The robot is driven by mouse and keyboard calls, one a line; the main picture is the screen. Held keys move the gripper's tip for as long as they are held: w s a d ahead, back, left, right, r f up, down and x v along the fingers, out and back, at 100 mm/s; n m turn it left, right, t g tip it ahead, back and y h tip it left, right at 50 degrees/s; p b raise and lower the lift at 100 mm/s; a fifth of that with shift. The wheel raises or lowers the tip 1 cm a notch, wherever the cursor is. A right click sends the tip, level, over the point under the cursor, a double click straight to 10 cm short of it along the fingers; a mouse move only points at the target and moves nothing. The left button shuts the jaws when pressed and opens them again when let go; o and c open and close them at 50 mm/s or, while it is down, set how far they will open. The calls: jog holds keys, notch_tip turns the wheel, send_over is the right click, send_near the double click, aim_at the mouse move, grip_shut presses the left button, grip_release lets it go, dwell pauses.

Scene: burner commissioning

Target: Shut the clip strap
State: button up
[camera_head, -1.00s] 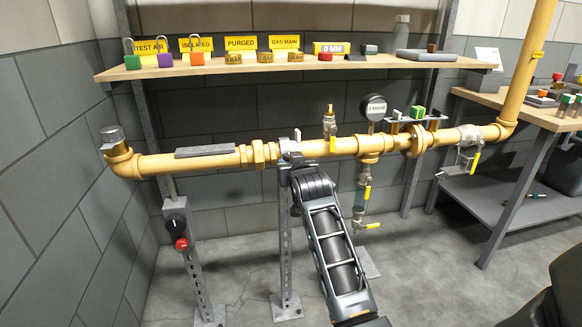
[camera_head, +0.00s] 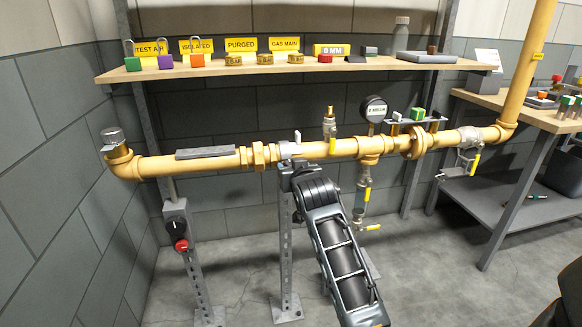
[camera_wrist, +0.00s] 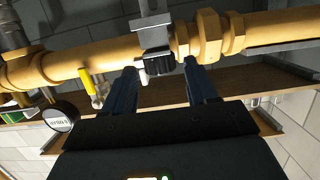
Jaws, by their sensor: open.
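A grey clip (camera_head: 290,151) sits around the yellow pipe (camera_head: 215,163) at the top of a support post. A small light tab (camera_head: 297,135), seemingly its strap, stands up above the pipe. In the head view my arm hides the fingers. I cannot tell whether the fingers touch the pipe.
A brass union (camera_head: 258,156) is close left of the clip. A valve (camera_head: 329,122), a pressure gauge (camera_head: 374,108) and a flange (camera_head: 413,142) are to the right. A shelf (camera_head: 215,69) with padlocks and tags runs above.

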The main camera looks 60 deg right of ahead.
jog(key=shift+v, duration=2.6)
jog(key=s+a+f+n+t+y+p, duration=0.1)
jog(key=s+a+n+t+y+p, duration=0.15)
jog(key=s+a, duration=0.4)
jog(key=s+a+f+n+t+y+p, duration=0.1)
jog(key=s+a+n+y+p, duration=0.2)
jog(key=a, duration=0.6)
jog(key=s+a+n+t+y+p, duration=0.1)
jog(key=s+a+n+y, duration=0.1)
jog(key=s+a+n, duration=0.45)
jog(key=s+a+r+m+y+p, duration=0.1)
jog(key=s+a+r+y, duration=0.1)
jog(key=s+a+r, duration=0.2)
jog(key=s+a+r+m+y+p, duration=0.1)
jog(key=s+a+r, duration=0.3)
jog(key=s+a, duration=0.5)
jog(key=shift+s+a+r+y+p, duration=0.2)
jog(key=shift+a+y+p, duration=0.35)
jog(key=shift+a+p, duration=0.25)
jog(key=shift+t, duration=0.25)
jog(key=shift+c, duration=0.4)
